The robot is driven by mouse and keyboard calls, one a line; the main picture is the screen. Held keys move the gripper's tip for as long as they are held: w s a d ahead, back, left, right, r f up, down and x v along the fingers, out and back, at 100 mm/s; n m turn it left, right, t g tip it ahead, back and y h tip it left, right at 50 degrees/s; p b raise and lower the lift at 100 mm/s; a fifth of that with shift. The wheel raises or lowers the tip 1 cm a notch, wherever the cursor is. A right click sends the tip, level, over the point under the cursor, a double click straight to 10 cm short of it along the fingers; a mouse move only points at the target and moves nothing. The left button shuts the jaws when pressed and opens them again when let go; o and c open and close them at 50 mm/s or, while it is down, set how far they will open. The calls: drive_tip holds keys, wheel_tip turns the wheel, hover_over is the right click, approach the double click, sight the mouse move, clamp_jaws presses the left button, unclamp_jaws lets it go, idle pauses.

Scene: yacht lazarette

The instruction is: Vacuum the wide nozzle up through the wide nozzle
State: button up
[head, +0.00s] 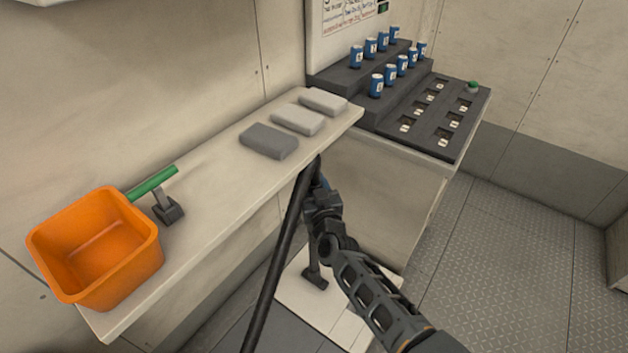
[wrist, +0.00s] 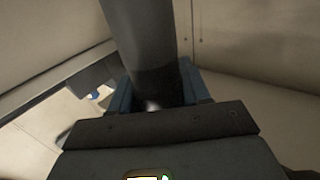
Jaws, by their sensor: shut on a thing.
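My gripper (head: 319,188) is shut on a long dark tube (head: 283,245) in front of the shelf edge. The tube slants from the gripper down to the lower left, and its lower end is out of frame. In the wrist view the dark tube (wrist: 146,50) stands between the blue fingers of my gripper (wrist: 158,92). A dark piece with a stem and flat foot (head: 316,279) is over a pale plate low beside my arm, partly hidden. A green bar on a dark stem and foot (head: 153,184) is on the shelf. I cannot tell which piece is the wide nozzle.
The pale shelf (head: 222,200) holds an orange bin (head: 140,262) at left and several grey blocks (head: 268,141) at right. Beyond is a dark stepped rack (head: 400,105) with blue cans and a slotted panel with a green button (head: 473,87). The floor at right (head: 500,270) is clear.

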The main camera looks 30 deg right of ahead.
drive_tip(key=shift+a+r, duration=0.15)
drive_tip(key=shift+a, duration=0.1)
drive_tip(key=shift+s+a+p, duration=0.1)
drive_tip(key=shift+a+p, duration=0.25)
drive_tip(key=shift+p, duration=0.05)
drive_tip(key=shift+s+a+p, duration=0.25)
drive_tip(key=shift+a+p, duration=0.25)
drive_tip(key=shift+a, duration=0.2)
drive_tip(key=shift+r, duration=0.1)
idle(0.5)
drive_tip(key=shift+r+p, duration=0.35)
drive_tip(key=shift+p, duration=0.1)
drive_tip(key=shift+r+p, duration=0.55)
drive_tip(key=shift+r, duration=1.25)
